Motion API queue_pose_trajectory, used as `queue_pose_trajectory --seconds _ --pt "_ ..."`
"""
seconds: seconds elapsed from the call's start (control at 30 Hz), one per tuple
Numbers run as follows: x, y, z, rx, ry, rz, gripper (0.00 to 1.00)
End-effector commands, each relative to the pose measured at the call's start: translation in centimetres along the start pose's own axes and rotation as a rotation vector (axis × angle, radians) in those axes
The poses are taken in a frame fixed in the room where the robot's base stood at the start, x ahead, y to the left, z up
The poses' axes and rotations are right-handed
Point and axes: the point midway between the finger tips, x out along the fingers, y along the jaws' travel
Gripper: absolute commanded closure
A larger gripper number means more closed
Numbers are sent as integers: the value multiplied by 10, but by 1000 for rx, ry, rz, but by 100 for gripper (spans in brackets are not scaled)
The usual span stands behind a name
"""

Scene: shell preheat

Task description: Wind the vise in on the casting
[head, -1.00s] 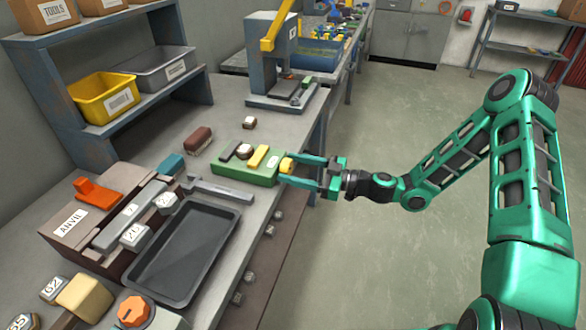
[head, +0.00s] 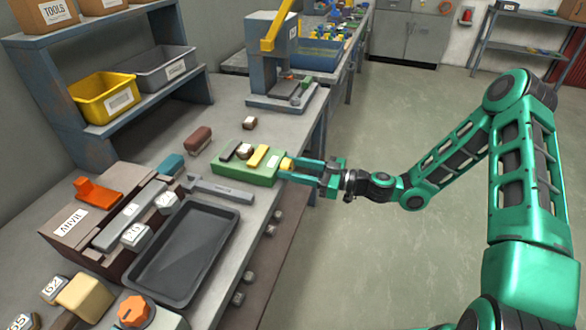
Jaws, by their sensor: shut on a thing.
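The green vise (head: 231,172) sits on the bench near its right edge. It has a dark jaw on the left and a yellow jaw (head: 258,155) on the right. The small brown casting (head: 245,152) with a pale top stands between the jaws. At this size I cannot tell whether the yellow jaw touches it. My gripper (head: 289,166) reaches in from the right and is shut on the yellow knob (head: 286,164) at the vise's right end. The fingers hide part of the knob.
A grey bar (head: 222,190) lies near the vise. A brown brush-like block (head: 198,138) and a small brown piece (head: 250,122) lie behind. A press (head: 270,60) stands farther back.

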Motion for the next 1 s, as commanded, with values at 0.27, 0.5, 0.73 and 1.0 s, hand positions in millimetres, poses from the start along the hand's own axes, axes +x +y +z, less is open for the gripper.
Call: queue_pose_trajectory --seconds 0.27,0.5,0.73,1.0 --pt "0 3 0 213 2 4 80" --pt "0 4 0 417 2 5 80" --pt "-1 6 0 575 3 6 80" --pt "-1 7 0 681 4 8 80"
